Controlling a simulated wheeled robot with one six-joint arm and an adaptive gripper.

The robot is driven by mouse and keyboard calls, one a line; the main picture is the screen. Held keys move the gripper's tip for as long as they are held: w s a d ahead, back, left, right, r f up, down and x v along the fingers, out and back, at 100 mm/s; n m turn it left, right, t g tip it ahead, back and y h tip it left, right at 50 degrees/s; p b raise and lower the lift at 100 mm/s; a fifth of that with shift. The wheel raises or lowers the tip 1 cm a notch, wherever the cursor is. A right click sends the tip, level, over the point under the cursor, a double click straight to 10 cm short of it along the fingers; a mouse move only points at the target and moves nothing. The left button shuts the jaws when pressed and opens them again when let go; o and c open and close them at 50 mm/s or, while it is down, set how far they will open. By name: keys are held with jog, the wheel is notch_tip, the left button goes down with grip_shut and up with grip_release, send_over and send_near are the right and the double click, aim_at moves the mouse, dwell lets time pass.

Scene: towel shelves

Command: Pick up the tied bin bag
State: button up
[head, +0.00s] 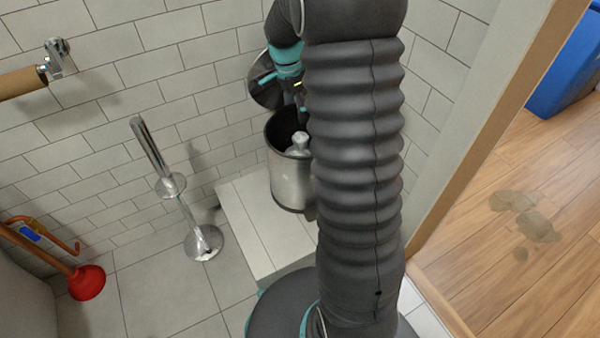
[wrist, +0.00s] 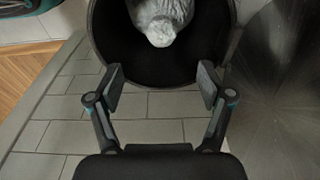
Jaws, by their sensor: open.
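The tied bin bag (head: 299,146) is pale grey-white and sits inside a steel pedal bin (head: 290,184), its knotted top showing in the bin's dark opening. In the wrist view the bag (wrist: 162,22) shows at the top centre, within the black bin opening (wrist: 115,80). My gripper (wrist: 163,88) is open and empty, its two fingers apart on either side below the bag's knot, at the near rim. It does not touch the bag. In the head view my arm hides much of the gripper and the bin's right side.
The bin stands on a tiled ledge (head: 258,226) by the tiled wall, with its round lid (head: 264,88) raised behind. A chrome stand (head: 180,200) and a red plunger (head: 86,282) are to the left. A door frame (head: 490,130) and a blue container (head: 570,65) are at right.

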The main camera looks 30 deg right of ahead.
aim_at(300, 135)
jog(key=f, duration=0.7)
jog(key=shift+d+b, duration=0.4)
jog(key=shift+w+d+f+b, duration=0.1)
jog(key=shift+d+f+b, duration=0.15)
jog(key=shift+f, duration=1.25)
jog(key=shift+w+d+f+b, duration=0.15)
jog(key=shift+d+f, duration=0.1)
jog(key=shift+f, duration=1.25)
jog(key=shift+s+r, duration=0.1)
grip_shut()
